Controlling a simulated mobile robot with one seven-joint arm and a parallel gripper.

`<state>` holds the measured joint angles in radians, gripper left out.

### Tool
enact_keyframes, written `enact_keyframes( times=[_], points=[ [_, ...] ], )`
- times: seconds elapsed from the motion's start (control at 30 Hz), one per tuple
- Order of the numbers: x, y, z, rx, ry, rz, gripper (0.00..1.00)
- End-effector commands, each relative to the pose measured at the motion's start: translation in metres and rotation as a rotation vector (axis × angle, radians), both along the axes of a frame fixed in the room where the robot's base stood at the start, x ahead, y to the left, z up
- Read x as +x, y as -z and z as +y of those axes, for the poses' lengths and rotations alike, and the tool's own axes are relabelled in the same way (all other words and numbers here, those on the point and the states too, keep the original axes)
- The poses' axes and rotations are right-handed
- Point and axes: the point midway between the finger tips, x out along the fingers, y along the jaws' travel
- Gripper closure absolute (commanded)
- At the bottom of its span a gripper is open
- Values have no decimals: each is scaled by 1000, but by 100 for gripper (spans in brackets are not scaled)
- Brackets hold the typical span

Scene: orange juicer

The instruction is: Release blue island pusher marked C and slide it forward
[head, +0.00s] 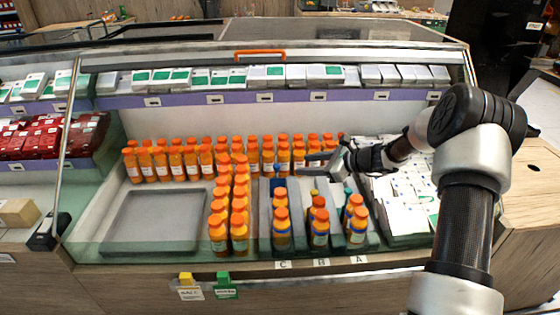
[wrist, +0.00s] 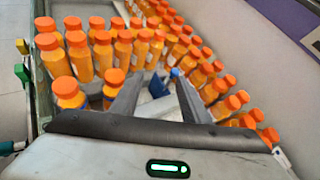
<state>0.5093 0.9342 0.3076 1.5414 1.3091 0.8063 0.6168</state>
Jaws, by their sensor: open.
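The lane marked C (head: 282,264) is the leftmost of three labelled lanes in the display case. A dark blue pusher (head: 277,183) stands at its back, behind orange-capped juice bottles (head: 281,222). My gripper (head: 308,162) is above the back of the lanes, to the right of and higher than that pusher. In the wrist view my gripper (wrist: 160,88) is open, and a blue piece with a light blue tip (wrist: 175,72) shows between and just beyond the fingers. I cannot tell which lane's pusher this is, or whether the fingers touch it.
Dense bottle rows (head: 175,160) stand behind and left. An empty grey tray (head: 150,220) lies at left. White packs (head: 408,205) fill the right side. A glass front encloses the case.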

Motion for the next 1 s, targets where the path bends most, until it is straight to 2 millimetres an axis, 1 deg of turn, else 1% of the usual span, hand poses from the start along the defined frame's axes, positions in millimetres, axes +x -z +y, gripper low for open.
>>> enact_keyframes(
  times=[0.03, 0.1, 0.2, 0.27, 0.37, 0.47, 0.57, 0.9, 1.0],
  points=[
    [8, 13, -9, 58, 57, 30, 58],
    [17, 26, -20, 121, 120, 58, 58],
    [25, 38, -29, 179, 179, 83, 58],
    [28, 42, -31, 196, 195, 90, 58],
    [32, 47, -28, 204, 203, 94, 58],
    [40, 53, -20, 203, 201, 95, 58],
    [52, 61, -6, 201, 199, 93, 58],
    [100, 90, 44, 199, 197, 92, 58],
    [113, 98, 57, 198, 199, 93, 58]
  ],
)
